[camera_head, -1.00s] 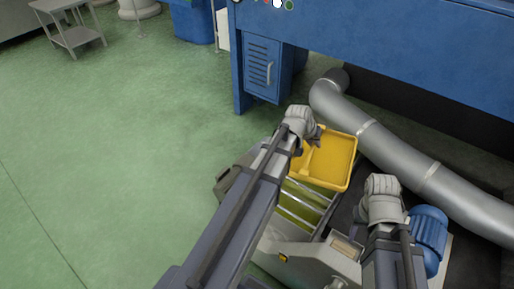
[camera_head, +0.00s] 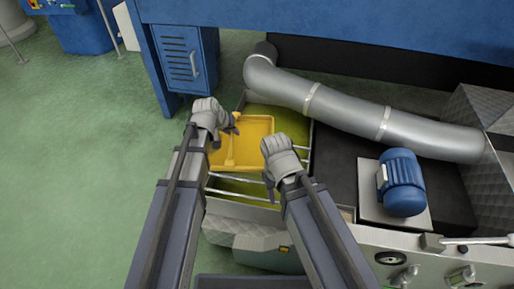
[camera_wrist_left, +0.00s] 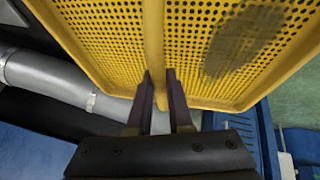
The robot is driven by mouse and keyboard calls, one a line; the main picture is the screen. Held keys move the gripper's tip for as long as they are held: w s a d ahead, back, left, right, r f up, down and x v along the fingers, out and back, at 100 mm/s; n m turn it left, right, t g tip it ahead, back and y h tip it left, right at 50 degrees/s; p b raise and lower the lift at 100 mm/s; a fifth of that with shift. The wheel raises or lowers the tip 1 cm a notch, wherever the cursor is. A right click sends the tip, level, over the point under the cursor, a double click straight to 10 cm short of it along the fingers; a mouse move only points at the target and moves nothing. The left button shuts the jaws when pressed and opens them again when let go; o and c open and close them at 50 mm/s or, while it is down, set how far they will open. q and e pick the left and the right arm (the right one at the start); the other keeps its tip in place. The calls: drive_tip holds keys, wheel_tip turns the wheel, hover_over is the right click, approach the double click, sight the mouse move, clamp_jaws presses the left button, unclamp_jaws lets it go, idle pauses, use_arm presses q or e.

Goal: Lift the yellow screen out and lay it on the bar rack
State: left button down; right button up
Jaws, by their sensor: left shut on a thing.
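The yellow screen (camera_head: 258,128) is a shallow perforated tray with a raised middle rib, above an open tank of olive-green liquid in the head view. My left gripper (camera_head: 233,125) is shut on the screen at its rib. In the left wrist view, the fingers (camera_wrist_left: 160,88) close on the rib, and the perforated screen (camera_wrist_left: 100,35) with a dark stained patch fills the top. The bar rack (camera_head: 245,194), thin metal bars across the tank, shows just in front of the screen. My right gripper (camera_head: 270,188) is over the tank's right side, beside the screen; its finger opening is unclear.
A silver pipe (camera_head: 345,110) runs behind and right of the tank. A blue motor (camera_head: 401,183) stands on the machine to the right. A blue cabinet (camera_head: 184,60) stands behind left. Green floor (camera_head: 80,170) is free at left.

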sight(260, 146)
use_arm(q)
drive_tip(key=d+f+b, duration=0.1)
drive_tip(key=d, duration=0.2)
drive_tip(key=s+d+f+m, duration=0.1)
drive_tip(key=d, duration=0.2)
drive_tip(key=d+f+m+b, duration=0.1)
drive_tip(key=d, duration=0.2)
drive_tip(key=shift+s+f+g+h+b, duration=0.3)
drive_tip(key=shift+f+g, duration=0.1)
drive_tip(key=shift+s+d, duration=0.1)
drive_tip(key=shift+d, duration=0.4)
drive_tip(key=shift+f, duration=0.1)
wheel_tip(260, 146, down, 8)
drive_tip(key=b, duration=0.8)
drive_tip(key=shift+f+b, duration=0.45)
drive_tip(key=shift+b, duration=0.1)
drive_tip(key=c, duration=0.8)
unclamp_jaws()
drive_tip(key=shift+o, duration=0.2)
drive_tip(key=shift+r, duration=0.1)
